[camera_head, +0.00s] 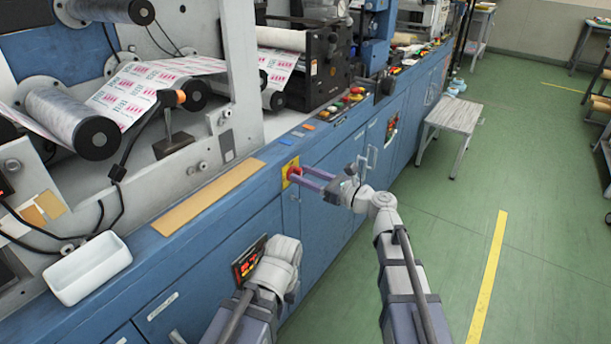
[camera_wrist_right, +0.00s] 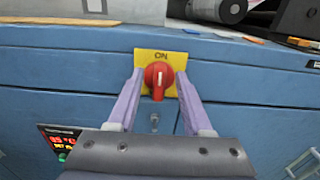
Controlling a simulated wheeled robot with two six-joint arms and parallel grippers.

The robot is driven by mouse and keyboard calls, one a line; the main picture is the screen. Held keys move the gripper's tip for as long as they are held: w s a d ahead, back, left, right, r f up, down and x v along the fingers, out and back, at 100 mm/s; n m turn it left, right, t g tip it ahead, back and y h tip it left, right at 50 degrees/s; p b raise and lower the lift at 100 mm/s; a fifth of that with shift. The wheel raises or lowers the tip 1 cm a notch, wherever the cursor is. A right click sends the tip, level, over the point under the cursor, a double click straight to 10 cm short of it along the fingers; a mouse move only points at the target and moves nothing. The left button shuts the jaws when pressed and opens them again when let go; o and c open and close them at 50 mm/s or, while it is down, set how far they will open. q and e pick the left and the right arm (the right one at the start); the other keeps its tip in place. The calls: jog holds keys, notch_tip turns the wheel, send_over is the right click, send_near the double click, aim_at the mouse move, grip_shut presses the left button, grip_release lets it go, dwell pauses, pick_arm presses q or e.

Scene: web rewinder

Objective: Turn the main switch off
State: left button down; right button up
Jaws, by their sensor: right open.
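The main switch is a red rotary knob (camera_wrist_right: 158,78) on a yellow plate (camera_wrist_right: 143,57) marked "ON" above the knob. Its grip looks vertical in the right wrist view. In the head view the red knob (camera_head: 291,172) sits on the blue cabinet front. My right gripper (camera_head: 299,178) is open, its two purple fingers pointing at the switch. In the right wrist view the fingers (camera_wrist_right: 159,82) stand on either side of the knob, with gaps between them and it. I cannot tell how far the tips overlap the knob in depth. My left gripper's fingers are not visible; only my left arm shows.
A display panel with red digits (camera_head: 248,263) is on the cabinet beside my left arm. Door handles (camera_head: 371,157) stick out right of the switch. A white tray (camera_head: 88,268) sits on the ledge. A small table (camera_head: 453,116) stands farther right; the green floor is open.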

grip_shut()
jog(key=shift+n, duration=0.3)
dwell(0.5)
jog(key=n, duration=0.5)
jog(key=f+n, duration=0.1)
jog(key=n, duration=0.5)
jog(key=s+n+b, duration=0.1)
jog(key=n, duration=0.5)
jog(key=shift+a+f, duration=0.15)
jog(key=shift+a, duration=0.2)
jog(key=shift+n, duration=0.3)
jog(key=shift+s, duration=0.1)
